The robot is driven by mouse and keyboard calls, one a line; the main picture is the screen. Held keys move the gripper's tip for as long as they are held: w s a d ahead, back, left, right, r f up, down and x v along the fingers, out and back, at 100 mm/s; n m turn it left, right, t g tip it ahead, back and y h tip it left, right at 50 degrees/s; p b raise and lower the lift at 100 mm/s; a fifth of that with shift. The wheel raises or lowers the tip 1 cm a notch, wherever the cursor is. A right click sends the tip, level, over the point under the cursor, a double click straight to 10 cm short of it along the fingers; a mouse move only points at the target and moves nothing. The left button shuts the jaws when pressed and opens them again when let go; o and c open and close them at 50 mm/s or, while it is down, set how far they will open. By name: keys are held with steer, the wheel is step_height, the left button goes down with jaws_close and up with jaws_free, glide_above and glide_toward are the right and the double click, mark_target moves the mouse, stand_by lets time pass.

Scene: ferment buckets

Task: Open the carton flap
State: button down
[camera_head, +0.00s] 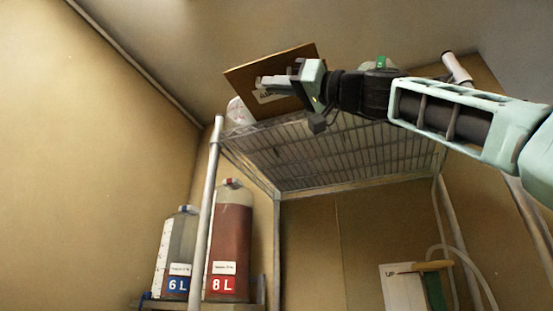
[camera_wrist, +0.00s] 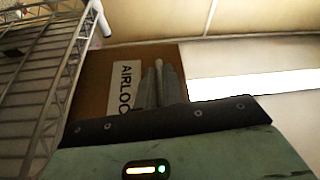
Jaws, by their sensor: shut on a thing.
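The brown carton (camera_head: 283,62) is high on the wire shelf, its visible panel tilted in the picture. In the wrist view the brown panel (camera_wrist: 95,92) carries a white label (camera_wrist: 124,88) reading "AIRLOC", partly covered by my fingers. My gripper (camera_head: 262,82) is in front of this panel, with its fingers (camera_wrist: 158,75) close together and shut on the carton flap. The pinched edge is hidden, and I cannot tell how far the flap stands open.
The wire shelf (camera_head: 330,160) stands on metal posts. Below left are jugs marked 6 L (camera_head: 180,250) and 8 L (camera_head: 231,245). A clear rounded thing (camera_head: 238,112) sits left of the carton. A white sheet marked "UP" (camera_head: 398,288) and a hose (camera_head: 478,268) are lower right.

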steer(key=c, duration=1.5)
jaws_free()
steer(key=shift+w+d+f, duration=0.1)
steer(key=shift+w, duration=0.2)
steer(key=shift+s, duration=0.1)
steer(key=shift+b+v, duration=5.45)
steer(key=shift+v, duration=3.25)
